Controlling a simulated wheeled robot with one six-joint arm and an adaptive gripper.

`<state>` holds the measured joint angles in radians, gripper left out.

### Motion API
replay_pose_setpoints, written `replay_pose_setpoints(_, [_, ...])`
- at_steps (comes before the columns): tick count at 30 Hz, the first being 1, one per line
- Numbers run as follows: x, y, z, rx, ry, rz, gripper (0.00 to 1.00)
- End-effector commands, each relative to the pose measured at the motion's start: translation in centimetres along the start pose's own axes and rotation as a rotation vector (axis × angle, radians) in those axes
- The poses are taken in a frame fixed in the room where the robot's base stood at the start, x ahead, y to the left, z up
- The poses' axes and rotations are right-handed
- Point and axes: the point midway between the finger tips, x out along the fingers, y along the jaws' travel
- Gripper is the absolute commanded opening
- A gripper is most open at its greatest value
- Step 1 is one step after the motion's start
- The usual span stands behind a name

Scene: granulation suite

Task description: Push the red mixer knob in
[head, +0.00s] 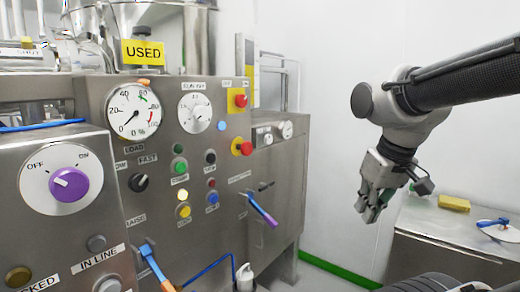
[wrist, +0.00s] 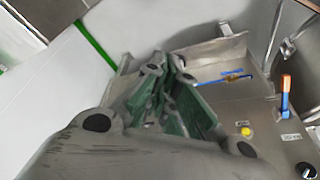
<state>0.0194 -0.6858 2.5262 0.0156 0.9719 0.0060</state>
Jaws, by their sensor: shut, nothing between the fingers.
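Two red knobs are on the right part of the steel control panel (head: 225,130) in the head view. The upper red knob (head: 241,100) sits on a yellow plate, and the lower red knob (head: 243,148) has a yellow surround. The labels near them are too small to read, so I cannot tell which is the mixer knob. My gripper (head: 367,213) is shut and empty, hanging in the air to the right of the panel, well apart from both knobs, fingers pointing down. In the wrist view my gripper (wrist: 180,100) shows its fingers together; no red knob shows there.
An orange-and-blue handle (head: 156,266) stands at the front. A steel bench (head: 440,232) with a yellow block (head: 454,203) is at right. Open space lies between panel and gripper.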

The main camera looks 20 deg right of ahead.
Motion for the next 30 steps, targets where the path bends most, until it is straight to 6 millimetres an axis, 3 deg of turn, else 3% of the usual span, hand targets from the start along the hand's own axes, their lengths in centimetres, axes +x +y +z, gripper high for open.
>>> replay_pose_setpoints(5, [0.2,-0.3,-1.8,0.060,-0.021,-0.020,0.00])
replay_pose_setpoints(11, [0.3,-1.4,-5.8,0.268,-0.029,-0.081,0.00])
replay_pose_setpoints(17, [0.1,-3.7,-12.6,0.760,-0.037,-0.205,0.00])
replay_pose_setpoints(24, [-1.4,-6.6,-20.8,1.527,-0.124,-0.401,0.00])
replay_pose_setpoints(30, [-3.3,-8.4,-24.8,2.061,-0.272,-0.530,0.00])
